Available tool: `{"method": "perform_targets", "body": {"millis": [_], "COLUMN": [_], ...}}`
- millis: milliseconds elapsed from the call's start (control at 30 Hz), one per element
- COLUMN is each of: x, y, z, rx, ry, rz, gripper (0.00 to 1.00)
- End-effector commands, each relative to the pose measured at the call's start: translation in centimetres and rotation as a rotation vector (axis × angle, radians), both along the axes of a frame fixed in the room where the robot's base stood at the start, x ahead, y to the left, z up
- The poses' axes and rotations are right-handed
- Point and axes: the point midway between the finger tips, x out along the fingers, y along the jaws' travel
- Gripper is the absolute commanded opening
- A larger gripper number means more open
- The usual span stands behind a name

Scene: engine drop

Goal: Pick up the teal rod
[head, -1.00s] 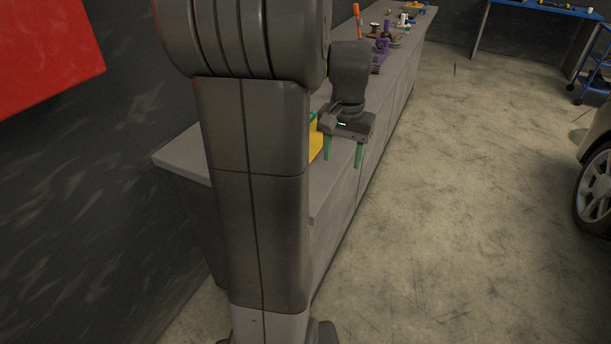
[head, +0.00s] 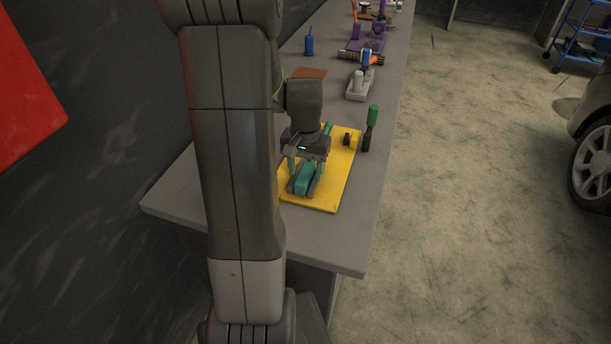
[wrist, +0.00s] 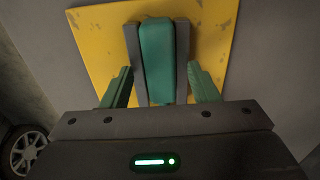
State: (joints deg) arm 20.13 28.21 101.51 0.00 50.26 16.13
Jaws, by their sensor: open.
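A teal piece (head: 304,182) lies on the yellow board (head: 335,190) on the bench, between two dark grey rails. In the wrist view the teal piece (wrist: 157,55) is long and blocky, with a grey rail touching or close along each side. Another teal length (head: 328,128) shows behind my gripper; I cannot tell whether it is the same rod. My gripper (head: 306,170) points down over the teal piece. It is open, and its green fingers (wrist: 163,85) stand either side of the teal piece and rails, apart from them. My gripper hides part of the piece.
A green-handled tool (head: 372,117) stands right of the board, beside a small yellow-and-black part (head: 351,139). A grey part (head: 360,85), a brown plate (head: 309,73) and a blue bottle (head: 309,45) are farther back. The bench's near end is clear.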

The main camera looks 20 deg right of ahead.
Motion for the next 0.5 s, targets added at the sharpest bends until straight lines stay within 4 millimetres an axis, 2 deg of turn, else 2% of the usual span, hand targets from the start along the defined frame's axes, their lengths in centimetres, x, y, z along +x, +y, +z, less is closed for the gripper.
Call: {"method": "perform_targets", "body": {"millis": [200,400,500], "x": [0.01,0.01,0.01], "y": [0.0,0.0,0.0], "z": [-0.08,-0.06,-0.05], "rx": [0.0,0.0,0.0], "ry": [0.0,0.0,0.0], "rz": [0.0,0.0,0.0], "gripper": [0.55,0.15,0.0]}}
